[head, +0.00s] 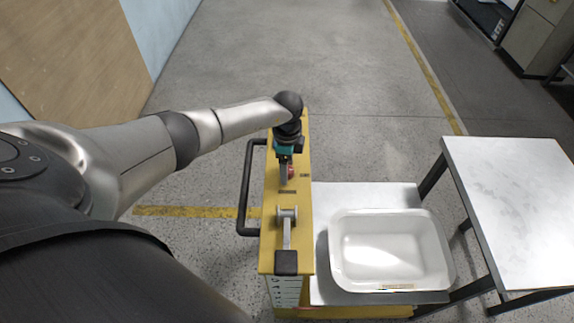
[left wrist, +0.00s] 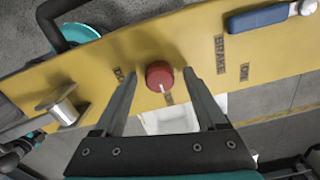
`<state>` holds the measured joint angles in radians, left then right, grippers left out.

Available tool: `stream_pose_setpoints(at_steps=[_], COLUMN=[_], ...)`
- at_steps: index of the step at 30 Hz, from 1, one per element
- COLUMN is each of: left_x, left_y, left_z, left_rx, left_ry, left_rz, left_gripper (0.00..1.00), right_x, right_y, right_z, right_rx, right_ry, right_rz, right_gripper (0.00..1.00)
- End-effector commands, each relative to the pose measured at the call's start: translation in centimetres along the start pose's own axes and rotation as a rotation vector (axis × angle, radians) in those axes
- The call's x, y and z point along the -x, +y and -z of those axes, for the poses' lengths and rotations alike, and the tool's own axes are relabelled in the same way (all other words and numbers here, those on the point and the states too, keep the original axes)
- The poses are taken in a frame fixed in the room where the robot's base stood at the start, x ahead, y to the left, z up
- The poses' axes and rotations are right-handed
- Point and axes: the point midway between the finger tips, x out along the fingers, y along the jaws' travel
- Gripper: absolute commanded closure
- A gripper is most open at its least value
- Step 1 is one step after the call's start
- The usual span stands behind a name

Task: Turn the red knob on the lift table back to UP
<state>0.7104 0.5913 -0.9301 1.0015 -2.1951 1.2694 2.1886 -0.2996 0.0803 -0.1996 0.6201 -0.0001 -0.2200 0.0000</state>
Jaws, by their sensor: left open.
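The red knob (left wrist: 160,76) sits on the yellow top panel of the lift table (left wrist: 75,68). A small white mark shows on its lower edge in the left wrist view. Small labels beside the knob are too small or covered to read. My left gripper (left wrist: 160,73) is open, with one finger on each side of the knob and a gap on both sides. In the head view my left gripper (head: 285,168) points down over the panel and partly hides the red knob (head: 291,172). My right gripper is not in view.
A white tub shell (head: 336,262) rests on the lift table's grey platform (head: 360,193). A black handle (head: 244,195) stands out left of the panel. A metal lever (head: 287,233) lies nearer on the panel. A blue-handled lever (left wrist: 258,18) is beside the BRAKE label. A pale table (head: 515,205) stands right.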

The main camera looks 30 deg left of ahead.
Motion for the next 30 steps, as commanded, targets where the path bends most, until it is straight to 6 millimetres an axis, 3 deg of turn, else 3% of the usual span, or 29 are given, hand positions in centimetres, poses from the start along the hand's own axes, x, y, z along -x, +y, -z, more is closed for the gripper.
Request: stream_pose_setpoints(at_steps=[8, 24, 30], left_x=[1.8, 12.4, 14.8], left_y=[-0.1, -0.1, -0.1], left_z=[0.0, 0.0, 0.0], left_rx=[-0.001, -0.001, 0.001], left_ry=[0.002, 0.001, 0.001], left_rz=[0.001, 0.004, 0.002], left_gripper=[0.26, 0.26, 0.26], right_x=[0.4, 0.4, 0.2], right_y=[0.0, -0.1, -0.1], right_z=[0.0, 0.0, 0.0], right_rx=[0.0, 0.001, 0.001], right_ry=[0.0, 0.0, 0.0], right_rz=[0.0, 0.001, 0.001], right_gripper=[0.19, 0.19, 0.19])
